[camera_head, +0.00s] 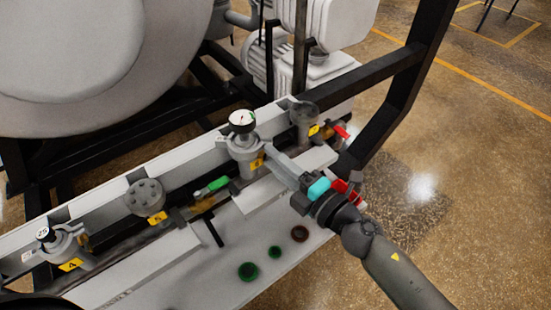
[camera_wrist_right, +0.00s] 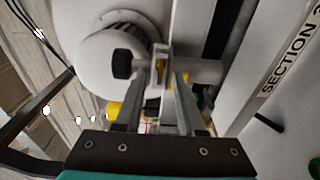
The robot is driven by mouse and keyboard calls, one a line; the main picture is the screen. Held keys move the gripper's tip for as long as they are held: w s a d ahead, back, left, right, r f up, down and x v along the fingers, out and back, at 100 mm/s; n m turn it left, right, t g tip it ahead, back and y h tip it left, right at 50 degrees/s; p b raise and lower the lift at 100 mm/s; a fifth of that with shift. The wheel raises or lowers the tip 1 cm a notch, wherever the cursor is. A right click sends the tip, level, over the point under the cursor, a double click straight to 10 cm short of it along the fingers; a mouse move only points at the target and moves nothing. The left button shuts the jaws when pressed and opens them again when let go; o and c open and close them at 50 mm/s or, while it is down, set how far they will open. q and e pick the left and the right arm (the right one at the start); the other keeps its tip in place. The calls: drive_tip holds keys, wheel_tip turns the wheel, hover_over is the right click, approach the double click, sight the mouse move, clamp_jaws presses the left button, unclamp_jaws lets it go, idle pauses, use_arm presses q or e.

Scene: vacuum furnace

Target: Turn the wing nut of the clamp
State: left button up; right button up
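My right gripper (camera_head: 268,152) reaches in from the lower right, its grey fingers pointing at the grey fitting (camera_head: 244,156) under a white dial gauge (camera_head: 242,121). In the right wrist view the two fingers (camera_wrist_right: 159,82) stand apart. A small metal piece with yellow on it (camera_wrist_right: 160,68), which looks like the clamp's wing nut, shows between their tips. Contact cannot be told. In the head view the fingers and the fitting hide the wing nut. My left gripper is not in view.
A green-handled valve (camera_head: 212,187) and a flanged grey fitting (camera_head: 146,197) are left of the gripper. A red-handled valve (camera_head: 340,131) is to the right. A black frame post (camera_head: 403,95) rises behind my arm. The floor at right is clear.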

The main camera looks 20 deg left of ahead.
drive_tip(key=shift+a, duration=0.1)
drive_tip(key=shift+c, duration=0.3)
clamp_jaws()
idle(0.4)
